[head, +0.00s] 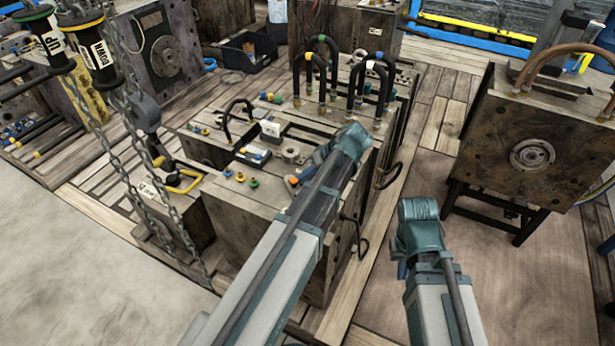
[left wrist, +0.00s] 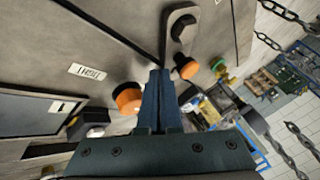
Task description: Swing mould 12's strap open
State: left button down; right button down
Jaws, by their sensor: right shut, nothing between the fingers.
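A large brown steel mould (head: 240,215) with colored caps and looped black hoses stands in the middle of the head view. I cannot read which number it carries. In the left wrist view, a grey strap plate (left wrist: 179,40) with a dark bolt lies on the mould face (left wrist: 110,35), and its lower end runs behind my fingertips. My left gripper (left wrist: 160,85) has its fingers together at that end, between two orange knobs (left wrist: 128,98) (left wrist: 186,68). Whether the strap is between them is hidden. In the head view, my left arm hides the gripper. My right gripper (head: 402,270) is shut and empty, mostly hidden by its arm.
Chains (head: 165,175) with a hook and a pendant control (head: 97,52) hang at the left. Another mould (head: 540,140) stands on a dark stand at the right. The wooden floor between it and the middle mould is clear.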

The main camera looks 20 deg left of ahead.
pick_arm(q)
jog(key=shift+s+a, duration=0.25)
jog(key=shift+a, duration=0.6)
jog(key=shift+s+a, duration=0.15)
jog(key=shift+a, duration=0.15)
dwell(1.2)
jog(key=p+v, duration=1.1)
jog(key=v, duration=0.3)
jog(key=shift+f, duration=0.1)
